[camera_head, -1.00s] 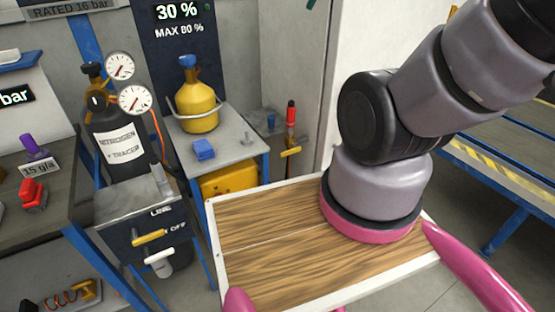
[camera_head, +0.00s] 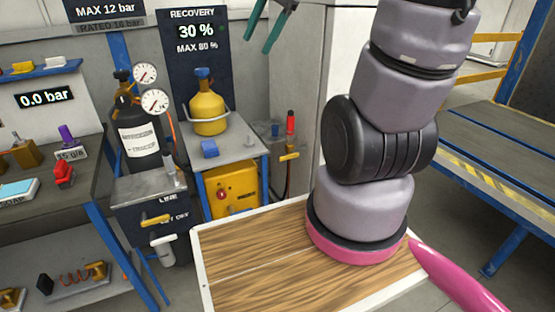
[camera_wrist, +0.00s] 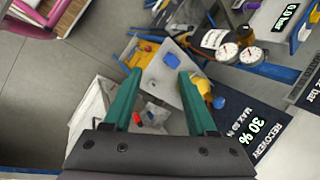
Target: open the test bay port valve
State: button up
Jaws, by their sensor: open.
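No label in view reads "test bay", so I cannot tell which valve is the test bay port valve. A yellow lever (camera_head: 157,220) is on the dark box marked LINE and OFF, above a white handle (camera_head: 163,240). Another yellow handle (camera_head: 289,156) is below a red-topped fitting (camera_head: 291,123) beside the pale cabinet. My gripper (camera_head: 257,44) shows its green fingers at the top of the head view. In the wrist view my gripper (camera_wrist: 160,75) is open and empty, high above the small grey table.
The grey table (camera_head: 236,140) carries a yellow cylinder (camera_head: 209,120) and a blue block (camera_head: 209,149). A black nitrogen cylinder (camera_head: 140,145) with two gauges stands left. A workbench (camera_head: 85,178) is far left, and a blue-framed bench (camera_head: 490,140) is right.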

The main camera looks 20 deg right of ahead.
jog(key=w+d+f+m+t+y, duration=0.1)
jog(key=w+d+f+m+y, duration=0.35)
jog(key=w+f+m, duration=0.65)
jog(key=w+d+f+m+t+y, duration=0.1)
jog(key=w+d+f+m+y, duration=0.5)
jog(key=w+f, duration=0.55)
jog(key=s+d+f+m+t+h, duration=0.1)
jog(key=d+f+m+t+h, duration=0.25)
jog(key=f+m, duration=0.55)
jog(key=s+d+f+m+t+h, duration=0.15)
jog(key=d+f+m+t, duration=0.3)
jog(key=f, duration=0.85)
jog(key=d+f+m+t+h, duration=0.35)
jog(key=f+m, duration=0.45)
jog(key=f, duration=0.3)
jog(key=w+a+y, duration=0.1)
jog(key=w+a, duration=0.3)
jog(key=w, duration=0.5)
jog(key=shift+w+a, duration=0.15)
jog(key=shift+a, duration=0.05)
jog(key=shift+r, duration=0.1)
grip_shut()
